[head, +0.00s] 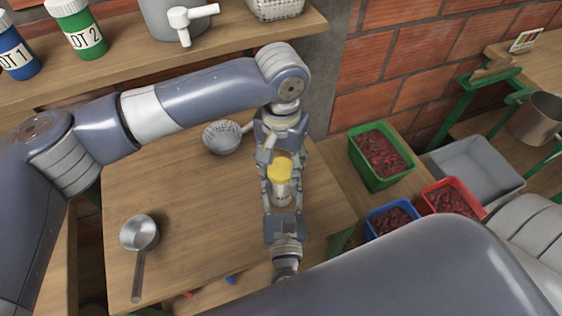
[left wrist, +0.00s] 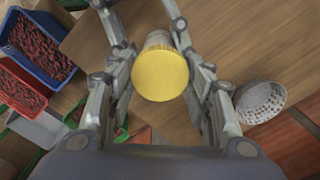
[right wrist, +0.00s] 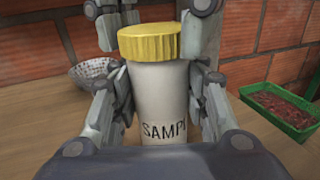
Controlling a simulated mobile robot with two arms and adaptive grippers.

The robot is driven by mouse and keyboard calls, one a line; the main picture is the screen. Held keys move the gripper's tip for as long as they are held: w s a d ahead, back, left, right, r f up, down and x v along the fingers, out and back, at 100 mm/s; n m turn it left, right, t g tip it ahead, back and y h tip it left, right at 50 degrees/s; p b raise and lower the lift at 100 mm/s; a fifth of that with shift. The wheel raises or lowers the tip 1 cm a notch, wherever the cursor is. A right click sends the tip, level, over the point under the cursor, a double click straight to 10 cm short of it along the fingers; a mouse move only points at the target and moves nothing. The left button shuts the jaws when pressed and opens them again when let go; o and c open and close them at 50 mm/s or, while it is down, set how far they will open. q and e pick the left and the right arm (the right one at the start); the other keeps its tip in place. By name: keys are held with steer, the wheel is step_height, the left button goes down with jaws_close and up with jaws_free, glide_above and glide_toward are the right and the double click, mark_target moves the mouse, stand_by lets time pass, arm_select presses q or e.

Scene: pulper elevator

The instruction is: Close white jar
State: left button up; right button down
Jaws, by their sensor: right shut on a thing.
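The white jar (right wrist: 160,105) stands upright with "SAMP" lettering showing on its side. Its yellow lid (right wrist: 150,43) sits on top of it; how tightly it is seated I cannot tell. My right gripper (head: 283,190) is shut on the jar's body, one finger on each side. My left gripper (head: 280,150) comes from the far side, with its fingers spread around the lid. In the left wrist view the yellow lid (left wrist: 160,75) lies between the open fingers, and contact is not clear. The jar's base is partly hidden by my right gripper.
The wooden table (head: 190,210) holds a metal ladle (head: 140,235) at left and a perforated bowl (head: 222,137) behind. Green (head: 380,155), blue (head: 392,219) and red (head: 450,200) bins of red fruit stand at right. A shelf (head: 110,65) with bottles runs along the back.

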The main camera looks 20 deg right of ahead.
arm_select(q)
steer(key=m, duration=0.8)
steer(key=o, duration=1.2)
steer(key=shift+o, duration=0.2)
step_height(320, 180, up, 12)
arm_select(e)
steer(key=c, duration=0.8)
jaws_free()
steer(key=shift+c, duration=0.2)
